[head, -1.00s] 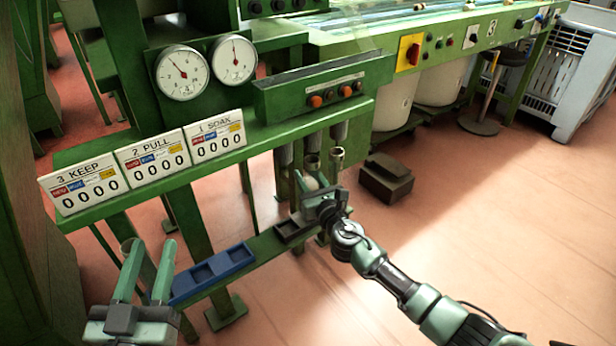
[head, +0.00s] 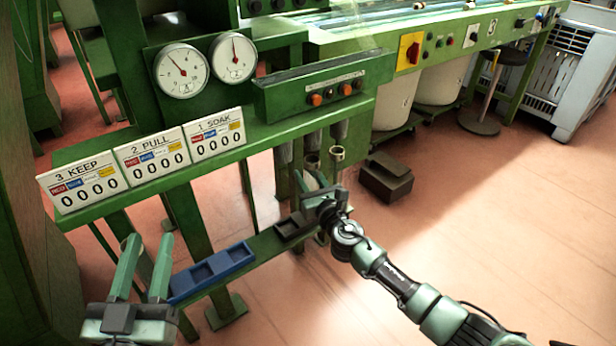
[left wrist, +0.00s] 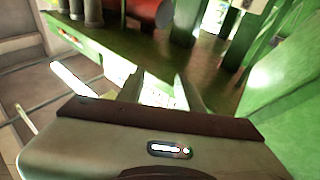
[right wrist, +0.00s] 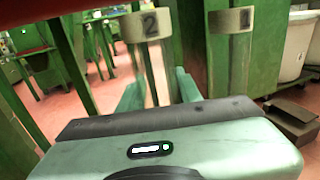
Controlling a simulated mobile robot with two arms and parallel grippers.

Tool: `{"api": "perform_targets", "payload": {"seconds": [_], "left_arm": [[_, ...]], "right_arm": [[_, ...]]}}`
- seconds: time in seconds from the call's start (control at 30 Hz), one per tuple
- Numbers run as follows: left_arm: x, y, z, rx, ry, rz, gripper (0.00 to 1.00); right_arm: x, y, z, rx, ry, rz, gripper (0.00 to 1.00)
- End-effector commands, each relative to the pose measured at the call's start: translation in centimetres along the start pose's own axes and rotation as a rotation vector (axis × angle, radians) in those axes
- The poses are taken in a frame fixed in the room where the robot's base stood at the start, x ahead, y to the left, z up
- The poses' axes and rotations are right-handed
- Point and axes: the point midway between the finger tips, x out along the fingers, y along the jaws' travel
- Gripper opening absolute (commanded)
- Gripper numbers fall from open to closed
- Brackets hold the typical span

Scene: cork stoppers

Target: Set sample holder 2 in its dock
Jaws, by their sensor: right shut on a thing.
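My right gripper (head: 310,183) is at the row of tubes under the green shelf. Its fingers are shut on sample holder 2, which the fingers and wrist mostly hide. In the right wrist view a pale ring marked 2 (right wrist: 148,25) is just beyond the fingertips, and a ring marked 1 (right wrist: 232,20) is to its right. I cannot tell whether the holder touches ring 2. My left gripper (head: 146,250) is open and empty at the lower left, its fingers apart and pointing up.
A shelf with three counter signs (head: 150,160) is above. A dark block (head: 386,178) lies on the floor, beyond my right gripper.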

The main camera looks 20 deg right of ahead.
Motion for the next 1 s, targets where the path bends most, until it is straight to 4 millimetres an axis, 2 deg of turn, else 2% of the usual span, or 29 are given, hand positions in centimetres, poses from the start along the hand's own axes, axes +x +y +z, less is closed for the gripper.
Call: {"api": "perform_targets", "payload": {"seconds": [1.0], "left_arm": [[0.1,0.2,-1.7,-0.003,0.086,0.005,0.36]], "right_arm": [[0.0,0.0,-0.3,0.000,-0.001,0.000,0.00]]}}
